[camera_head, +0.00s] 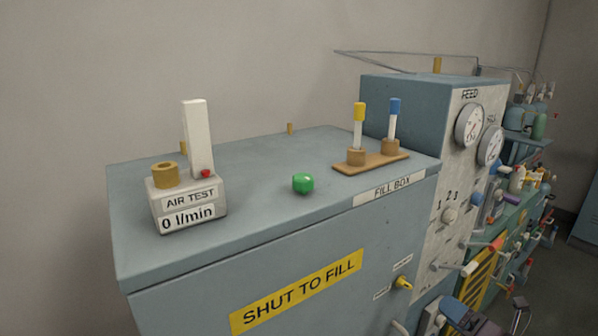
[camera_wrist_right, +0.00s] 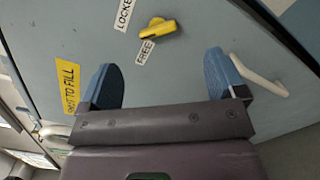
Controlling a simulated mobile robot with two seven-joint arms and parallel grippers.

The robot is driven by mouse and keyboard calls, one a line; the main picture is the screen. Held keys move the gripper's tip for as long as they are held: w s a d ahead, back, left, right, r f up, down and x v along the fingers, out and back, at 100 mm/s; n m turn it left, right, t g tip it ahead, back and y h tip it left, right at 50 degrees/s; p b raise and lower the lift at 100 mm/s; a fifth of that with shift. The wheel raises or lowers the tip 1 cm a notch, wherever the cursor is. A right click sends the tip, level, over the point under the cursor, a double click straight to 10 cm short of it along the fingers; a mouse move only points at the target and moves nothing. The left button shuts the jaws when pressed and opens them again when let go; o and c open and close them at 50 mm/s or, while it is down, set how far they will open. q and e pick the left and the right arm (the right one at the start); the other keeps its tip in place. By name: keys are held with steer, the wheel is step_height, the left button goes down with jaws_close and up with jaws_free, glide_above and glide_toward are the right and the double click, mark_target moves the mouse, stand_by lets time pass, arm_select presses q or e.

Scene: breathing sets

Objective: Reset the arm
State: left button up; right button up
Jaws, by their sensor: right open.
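My right gripper (camera_wrist_right: 161,76) is open, with its two blue fingers spread wide and nothing between them in the right wrist view. It faces the blue-grey front of the fill box (camera_wrist_right: 185,85). A pale handle (camera_wrist_right: 262,78) lies just right of the right finger; I cannot tell whether they touch. In the head view my right gripper (camera_head: 460,314) shows low at the right edge of the box front, partly cut off. My left gripper is in neither view.
A yellow latch (camera_wrist_right: 158,27) sits between LOCKED and FREE labels, pointing roughly sideways. On the box top (camera_head: 240,245) stand an air tester (camera_head: 190,215), a green button (camera_head: 303,183) and a wooden rack (camera_head: 375,165) with two capped tubes. A gauge panel (camera_head: 465,185) stands at right.

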steer(key=s+a+f+m+g+h, duration=0.2)
steer(key=s+a+f+m+h, duration=0.2)
steer(key=s+f+m, duration=0.5)
steer(key=s+a+f+m+g+h, duration=0.2)
steer(key=s+f+m, duration=0.7)
steer(key=m, duration=1.1)
steer(key=s+a+h, duration=0.2)
steer(key=s, duration=0.1)
steer(key=shift+f+m+g, duration=0.15)
steer(key=shift+m+g, duration=0.25)
steer(key=shift+w, duration=0.1)
